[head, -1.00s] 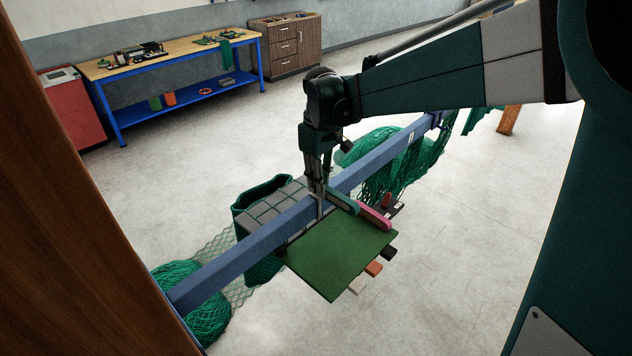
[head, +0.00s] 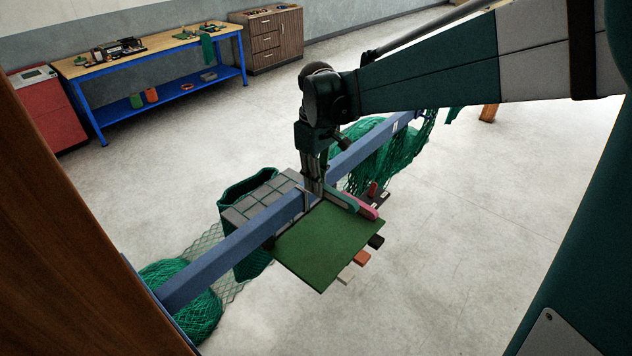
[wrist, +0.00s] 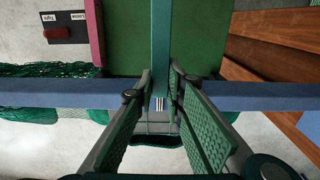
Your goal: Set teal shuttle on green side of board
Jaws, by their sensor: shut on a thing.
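My gripper (wrist: 160,92) is shut on the teal shuttle (wrist: 161,45), a long narrow bar that points away from the wrist. In the head view the teal shuttle (head: 340,200) appears at the far edge of the green board panel (head: 325,252), near the blue beam. In the wrist view it overlaps the green panel (wrist: 210,40). I cannot tell whether it touches the panel.
The blue beam (head: 225,250) runs under my gripper. Grey blocks (head: 262,200) and a green net bag (head: 232,195) are beyond it. A black labelled plate (wrist: 65,28) has a red piece. Green netting (head: 375,160) hangs nearby.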

